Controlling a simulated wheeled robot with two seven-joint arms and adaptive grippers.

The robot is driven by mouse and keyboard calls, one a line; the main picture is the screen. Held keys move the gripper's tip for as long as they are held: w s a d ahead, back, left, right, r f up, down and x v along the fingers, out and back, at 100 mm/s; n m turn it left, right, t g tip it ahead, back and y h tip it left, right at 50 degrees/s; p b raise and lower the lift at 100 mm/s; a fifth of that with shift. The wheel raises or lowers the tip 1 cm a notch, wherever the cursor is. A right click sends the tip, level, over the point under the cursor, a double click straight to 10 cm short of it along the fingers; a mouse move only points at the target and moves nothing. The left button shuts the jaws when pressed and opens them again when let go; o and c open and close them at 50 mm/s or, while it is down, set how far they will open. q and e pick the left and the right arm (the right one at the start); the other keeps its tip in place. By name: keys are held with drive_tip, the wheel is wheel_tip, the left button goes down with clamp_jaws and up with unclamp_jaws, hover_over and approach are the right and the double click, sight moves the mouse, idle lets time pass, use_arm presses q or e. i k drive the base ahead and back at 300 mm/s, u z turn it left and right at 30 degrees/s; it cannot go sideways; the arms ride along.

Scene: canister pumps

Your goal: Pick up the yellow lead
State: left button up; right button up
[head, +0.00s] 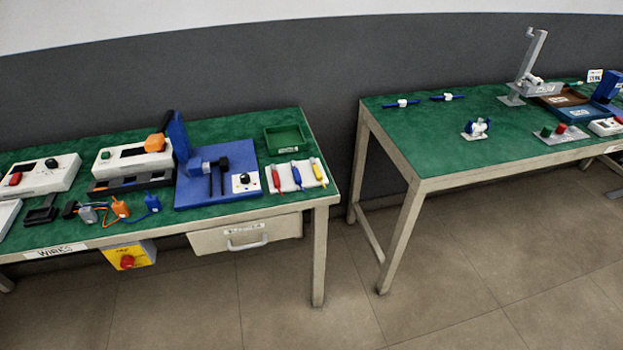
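The yellow lead (317,171) lies on a white mat (285,184) near the right front corner of the left table. It is the rightmost of three similar leads, with a blue lead (296,175) in the middle and a red lead (275,179) at the left. The yellow lead is fully in view and nothing holds it. Neither of my grippers is in view.
The left table (335,160) has a green top. A blue stand (215,190) rises left of the mat, and a green tray (285,136) lies behind it. A gap of bare floor separates this table from the right table (430,140).

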sight(315, 169)
drive_tip(key=u, duration=0.6)
drive_tip(key=i, duration=0.5)
drive_tip(key=u, duration=0.65)
drive_tip(key=i, duration=0.7)
drive_tip(key=z, duration=0.2)
